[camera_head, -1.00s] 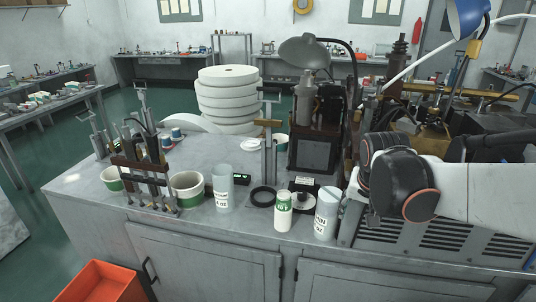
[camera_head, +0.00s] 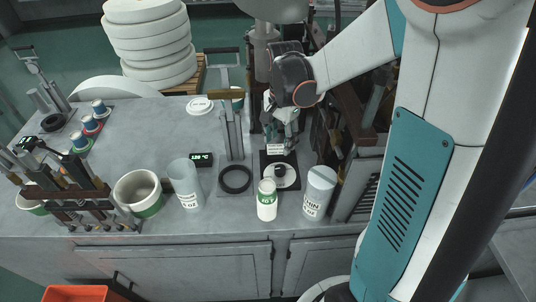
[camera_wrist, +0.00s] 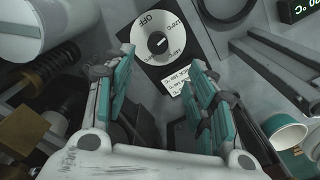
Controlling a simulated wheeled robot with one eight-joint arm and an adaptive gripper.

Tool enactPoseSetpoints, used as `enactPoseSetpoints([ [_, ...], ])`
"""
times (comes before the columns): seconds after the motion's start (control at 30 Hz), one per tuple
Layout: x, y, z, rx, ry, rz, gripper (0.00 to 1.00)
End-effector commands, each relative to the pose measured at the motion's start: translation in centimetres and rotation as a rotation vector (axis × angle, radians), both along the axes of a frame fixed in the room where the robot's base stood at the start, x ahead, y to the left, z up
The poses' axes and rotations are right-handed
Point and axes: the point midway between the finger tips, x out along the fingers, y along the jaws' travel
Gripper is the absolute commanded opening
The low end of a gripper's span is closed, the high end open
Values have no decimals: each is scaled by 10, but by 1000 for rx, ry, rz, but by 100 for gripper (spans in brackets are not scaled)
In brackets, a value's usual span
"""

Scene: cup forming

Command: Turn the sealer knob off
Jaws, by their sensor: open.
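The sealer knob (camera_head: 281,171) is a small dark knob on a round white dial with a black square base on the grey bench. In the wrist view the white dial (camera_wrist: 149,33) shows large, with OFF printed near its top and other small labels around it. A white line marks the dark knob (camera_wrist: 161,43) at the centre. A white printed card (camera_wrist: 177,82) lies beside the dial. My gripper (camera_wrist: 158,58) is open and empty, its two teal-and-grey fingers apart below the dial in the wrist view. In the head view my gripper (camera_head: 281,138) hangs just behind the dial.
A green-labelled white bottle (camera_head: 267,199) and a THIN-labelled container (camera_head: 319,193) stand in front of the dial. A black ring (camera_head: 236,179) and an upright metal stand (camera_head: 232,120) are to its left. A digital display (camera_head: 202,159) reads in green.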

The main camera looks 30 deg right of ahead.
Motion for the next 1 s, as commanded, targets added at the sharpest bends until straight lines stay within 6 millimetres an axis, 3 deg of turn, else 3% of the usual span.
enactPoseSetpoints([
  [0.6, 0, 0, -110, -1, -1, 2, 51],
  [0.8, 0, 0, -129, -1, -1, 3, 51],
  [1.0, 0, 0, -133, -1, -1, 3, 51],
])
